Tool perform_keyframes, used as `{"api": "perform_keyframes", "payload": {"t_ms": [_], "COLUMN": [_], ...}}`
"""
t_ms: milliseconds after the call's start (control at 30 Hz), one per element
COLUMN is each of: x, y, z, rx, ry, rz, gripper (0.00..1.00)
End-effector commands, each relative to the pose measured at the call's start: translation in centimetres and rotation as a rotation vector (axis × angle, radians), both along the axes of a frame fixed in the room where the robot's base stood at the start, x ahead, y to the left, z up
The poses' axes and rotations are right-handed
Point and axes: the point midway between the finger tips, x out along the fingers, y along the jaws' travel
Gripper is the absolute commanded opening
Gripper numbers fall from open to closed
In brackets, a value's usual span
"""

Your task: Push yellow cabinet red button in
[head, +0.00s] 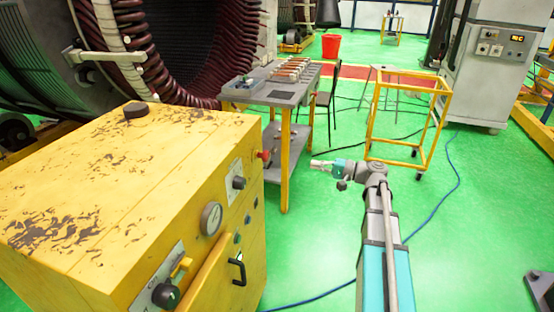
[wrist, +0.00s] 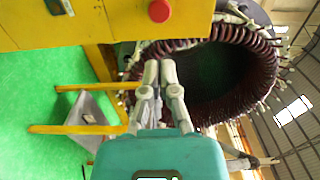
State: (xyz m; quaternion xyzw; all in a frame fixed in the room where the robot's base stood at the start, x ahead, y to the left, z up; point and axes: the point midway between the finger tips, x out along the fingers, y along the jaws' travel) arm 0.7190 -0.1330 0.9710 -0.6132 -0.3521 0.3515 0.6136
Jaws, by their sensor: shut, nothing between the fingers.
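The yellow cabinet (head: 150,190) with chipped paint stands at the front left in the head view. Its red button (head: 264,155) sticks out near the upper far end of its front panel. In the wrist view the cabinet face (wrist: 75,18) fills the upper left, with the red button (wrist: 159,10) at the top edge, above my fingertips. My gripper (head: 318,163) is to the right of the red button in the head view, apart from it and pointing left. It also shows in the wrist view (wrist: 160,66), with its fingers together and empty.
A grey worktable (head: 285,90) with parts on it stands behind the cabinet. A yellow frame cart (head: 405,120) stands behind my arm. The large stator (head: 120,50) is at the back left. A blue cable crosses the green floor. The floor between cabinet and arm is clear.

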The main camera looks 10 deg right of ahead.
Motion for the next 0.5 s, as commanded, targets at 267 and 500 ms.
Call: {"api": "perform_keyframes", "payload": {"t_ms": [267, 500], "x": [0.4, 1.6], "y": [0.8, 2.7], "z": [0.0, 0.0], "rx": [-0.001, -0.001], "ry": [0.001, 0.001], "rz": [0.001, 0.002], "gripper": [0.0, 0.0]}}
